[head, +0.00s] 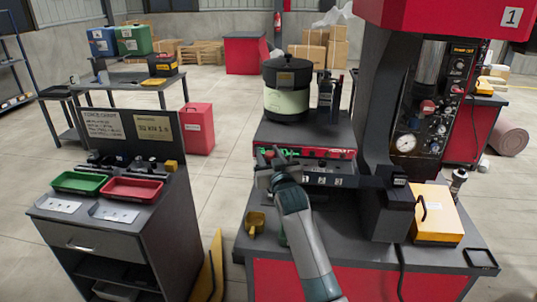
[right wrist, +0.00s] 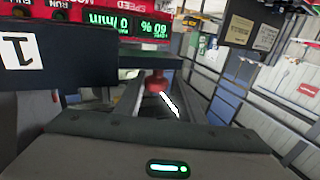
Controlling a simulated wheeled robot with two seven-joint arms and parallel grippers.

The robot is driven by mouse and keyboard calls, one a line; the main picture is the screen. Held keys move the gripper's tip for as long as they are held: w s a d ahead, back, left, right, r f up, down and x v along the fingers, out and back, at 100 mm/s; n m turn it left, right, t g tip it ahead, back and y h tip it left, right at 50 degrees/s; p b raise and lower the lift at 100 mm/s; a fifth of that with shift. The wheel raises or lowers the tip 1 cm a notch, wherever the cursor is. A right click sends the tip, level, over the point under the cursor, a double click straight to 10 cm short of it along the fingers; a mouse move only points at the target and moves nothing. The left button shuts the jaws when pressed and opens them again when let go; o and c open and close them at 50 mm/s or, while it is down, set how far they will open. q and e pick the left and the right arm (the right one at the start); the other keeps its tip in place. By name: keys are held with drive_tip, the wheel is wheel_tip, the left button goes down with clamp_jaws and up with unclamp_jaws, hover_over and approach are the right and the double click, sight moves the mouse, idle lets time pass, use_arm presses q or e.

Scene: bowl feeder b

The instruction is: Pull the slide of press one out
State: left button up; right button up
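Press one (head: 420,90) stands at the right, with a red head and a white "1" sign. My right gripper (head: 273,158) is at the front left of the feeder base, its two fingers apart. In the right wrist view, which looks upside down, a red knob (right wrist: 156,82) shows between the dark fingers, with no clear sign of them closed on it. A dark block with a "1" label (right wrist: 20,52) is beside it. I cannot tell for sure which part is the slide; my gripper hides some of the front. My left gripper is not in view.
A feeder bowl (head: 287,92) stands on its controller (head: 305,140), above the red bench (head: 330,278). A yellow box (head: 434,215) and a yellow scoop (head: 255,223) lie on the bench. A cabinet (head: 120,240) with green and red trays stands at the left, across open floor.

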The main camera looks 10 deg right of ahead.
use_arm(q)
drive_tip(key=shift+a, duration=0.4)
use_arm(e)
drive_tip(key=shift+s, duration=0.15)
